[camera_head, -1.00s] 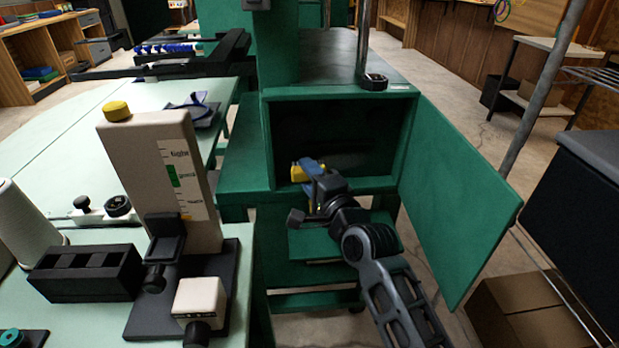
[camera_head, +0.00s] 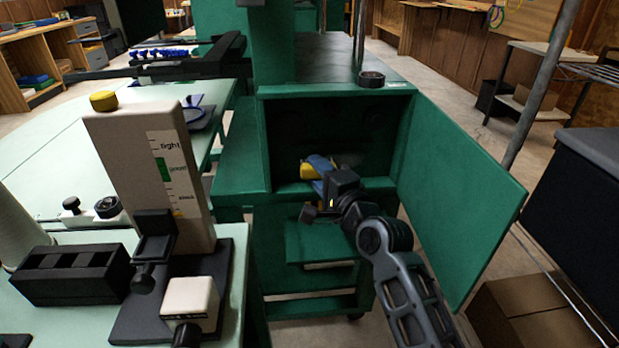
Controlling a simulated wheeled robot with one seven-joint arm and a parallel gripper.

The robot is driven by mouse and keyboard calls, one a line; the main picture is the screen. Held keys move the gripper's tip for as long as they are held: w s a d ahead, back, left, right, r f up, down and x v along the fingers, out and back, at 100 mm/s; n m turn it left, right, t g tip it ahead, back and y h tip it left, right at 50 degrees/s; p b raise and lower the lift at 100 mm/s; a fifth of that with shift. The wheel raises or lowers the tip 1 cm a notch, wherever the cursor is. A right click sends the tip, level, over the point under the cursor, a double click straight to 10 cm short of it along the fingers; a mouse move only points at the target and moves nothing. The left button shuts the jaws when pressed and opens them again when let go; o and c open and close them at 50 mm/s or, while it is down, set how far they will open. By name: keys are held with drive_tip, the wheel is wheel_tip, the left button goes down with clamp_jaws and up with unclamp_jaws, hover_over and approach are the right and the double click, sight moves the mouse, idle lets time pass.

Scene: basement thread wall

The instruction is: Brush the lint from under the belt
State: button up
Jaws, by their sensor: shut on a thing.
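My gripper (camera_head: 325,183) reaches into the open front of a green cabinet (camera_head: 335,91) under the machine. It is shut on a blue and yellow thing, which looks like a brush (camera_head: 320,164). Its blue part is by the jaws and its yellow part (camera_head: 309,173) points left inside the opening. The black wrist hides part of it. The cabinet's inside is dark. I cannot make out the belt or the lint, and cannot tell whether the brush touches anything.
The green door (camera_head: 462,190) stands open to the right of my arm. A green shelf (camera_head: 305,244) juts out below the opening. A table at left bears a beige gauge block (camera_head: 150,175) and a black slotted holder (camera_head: 75,274). Cardboard boxes (camera_head: 520,315) lie at lower right.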

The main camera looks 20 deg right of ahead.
drive_tip(key=shift+s+d+b, duration=0.4)
drive_tip(key=shift+d+b, duration=0.15)
drive_tip(key=shift+d, duration=0.7)
drive_tip(key=shift+s+d+b, duration=0.4)
drive_tip(key=shift+d+b, duration=0.15)
drive_tip(key=shift+d, duration=0.65)
drive_tip(key=shift+s+d+b, duration=0.4)
drive_tip(key=shift+d+b, duration=0.15)
drive_tip(key=shift+d, duration=0.7)
drive_tip(key=shift+s+d+b, duration=0.2)
drive_tip(key=shift+d+b, duration=0.05)
drive_tip(key=shift+d, duration=0.5)
drive_tip(key=shift+s+d+b, duration=0.15)
drive_tip(key=shift+d+b, duration=0.1)
drive_tip(key=shift+d, duration=0.45)
drive_tip(key=shift+s+d+r, duration=0.1)
drive_tip(key=shift+s+d, duration=0.05)
drive_tip(key=shift+d, duration=0.05)
